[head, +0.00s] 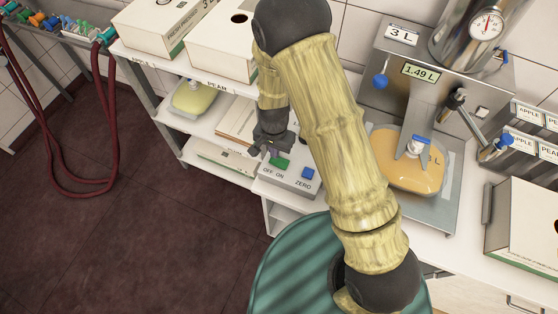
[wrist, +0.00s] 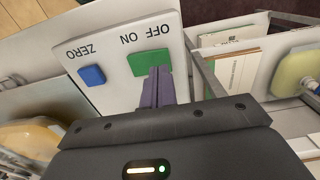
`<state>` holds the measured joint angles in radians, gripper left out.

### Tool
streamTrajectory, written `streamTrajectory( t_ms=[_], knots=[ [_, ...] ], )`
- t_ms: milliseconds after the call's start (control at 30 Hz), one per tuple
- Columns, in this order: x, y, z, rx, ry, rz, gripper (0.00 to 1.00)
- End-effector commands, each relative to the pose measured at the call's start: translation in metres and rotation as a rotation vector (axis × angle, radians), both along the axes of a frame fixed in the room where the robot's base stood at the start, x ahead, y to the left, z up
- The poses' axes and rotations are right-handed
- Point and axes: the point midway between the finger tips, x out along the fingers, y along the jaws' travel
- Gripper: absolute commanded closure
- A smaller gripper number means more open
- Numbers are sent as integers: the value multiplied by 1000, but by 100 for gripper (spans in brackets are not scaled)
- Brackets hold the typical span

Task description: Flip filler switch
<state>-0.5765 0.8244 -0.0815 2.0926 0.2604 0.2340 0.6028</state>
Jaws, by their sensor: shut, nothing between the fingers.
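The filler switch is a green rocker (head: 279,163) labelled OFF and ON on a grey control panel (head: 292,178), which stands at the left end of the filler counter. In the wrist view the green switch (wrist: 150,62) lies right at my fingertips. A blue ZERO button (head: 308,173) is beside it; it also shows in the wrist view (wrist: 92,75). My gripper (head: 275,145) is shut and empty, its tips (wrist: 158,72) at the switch's OFF side. They overlap the switch in the picture; I cannot tell whether they touch it. Which way the switch is tilted is unclear.
The filler (head: 420,85) shows 1.49 L, with an orange-filled pouch (head: 408,160) under its nozzle. White boxes (head: 222,40) stand on the shelf at the left. A yellow pouch (head: 193,97) lies on a lower shelf. A green striped round top (head: 290,270) is in front. Red hoses (head: 50,180) hang at far left.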

Motion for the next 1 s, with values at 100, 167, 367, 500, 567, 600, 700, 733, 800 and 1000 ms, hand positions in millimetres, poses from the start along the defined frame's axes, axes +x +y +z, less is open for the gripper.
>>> streamTrajectory(
  t_ms=[100,167,367,500,567,600,700,733,800,1000],
  knots=[
    [0,0,-2,0,0,0,100],
    [0,0,-3,0,0,0,100],
    [0,0,-5,0,0,0,100],
    [0,0,-7,0,0,0,100],
    [0,0,-8,0,0,0,100],
    [0,0,-8,0,0,0,100],
    [0,0,-9,0,0,0,100],
    [0,0,-10,0,0,0,100],
    [0,0,-10,0,0,0,100],
    [0,0,-13,0,0,0,100]
  ],
)
